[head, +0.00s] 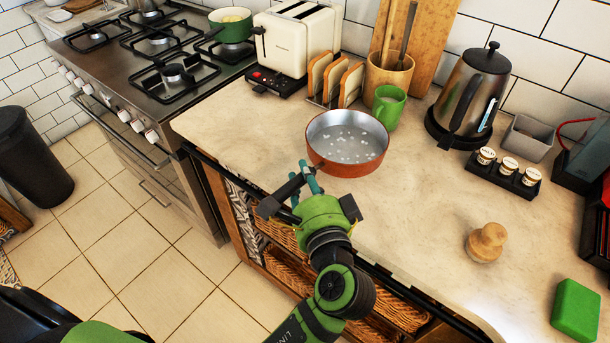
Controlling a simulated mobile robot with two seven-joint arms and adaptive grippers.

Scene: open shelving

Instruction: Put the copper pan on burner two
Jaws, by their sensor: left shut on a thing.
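The copper pan (347,165) is over the counter near its front edge, orange-brown outside and grey inside, with pale bits in it. I cannot tell whether it rests on the counter or is slightly raised. Its dark handle points toward the front left. My left gripper (300,190) is shut on the handle. The stove (110,50) stands at the upper left with several black burner grates, including a near one (173,75). No burner numbers can be read. My right gripper is not in view.
A green pot (232,27) sits on the stove's back right. A cream toaster (296,42), toast rack (335,82), green mug (387,107) and kettle (468,95) line the counter's back. A wooden knob-shaped object (486,243) and green block (576,311) are at right. The middle counter is clear.

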